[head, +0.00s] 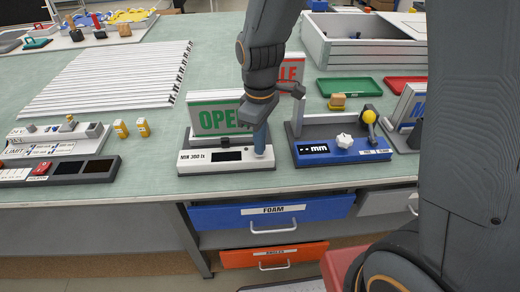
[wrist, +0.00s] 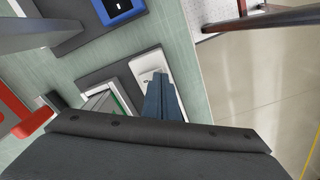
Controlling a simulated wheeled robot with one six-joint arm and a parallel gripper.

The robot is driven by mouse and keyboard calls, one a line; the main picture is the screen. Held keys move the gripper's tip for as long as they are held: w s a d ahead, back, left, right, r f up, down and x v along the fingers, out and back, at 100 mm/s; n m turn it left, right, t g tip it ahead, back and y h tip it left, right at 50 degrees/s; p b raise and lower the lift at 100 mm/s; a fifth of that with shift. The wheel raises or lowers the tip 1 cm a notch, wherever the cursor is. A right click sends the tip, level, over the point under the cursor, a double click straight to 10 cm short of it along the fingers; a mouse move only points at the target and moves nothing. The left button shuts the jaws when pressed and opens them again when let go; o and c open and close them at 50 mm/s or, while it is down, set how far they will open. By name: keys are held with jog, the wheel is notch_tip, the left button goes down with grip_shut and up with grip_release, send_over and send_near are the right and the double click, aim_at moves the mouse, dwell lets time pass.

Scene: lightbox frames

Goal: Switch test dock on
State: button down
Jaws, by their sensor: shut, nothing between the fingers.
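A white unit marked "MIN 300 lx" (head: 195,157) with a dark display (head: 227,156) stands at the table's front edge. No unit in view is legibly marked as the test dock. My gripper (head: 261,148) points down at this unit's right end, its fingers shut and empty. In the wrist view my gripper (wrist: 160,88) reaches over the white unit (wrist: 148,62). The fingertips hide the spot beneath them, so I cannot tell whether they touch it or what the switch's position is.
An OPEN sign (head: 217,117) stands right behind the white unit.

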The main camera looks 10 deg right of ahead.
jog(key=shift+f, duration=0.4)
notch_tip(320, 180, up, 7)
jog(key=p, duration=0.5)
jog(key=shift+p, duration=0.4)
dwell(0.5)
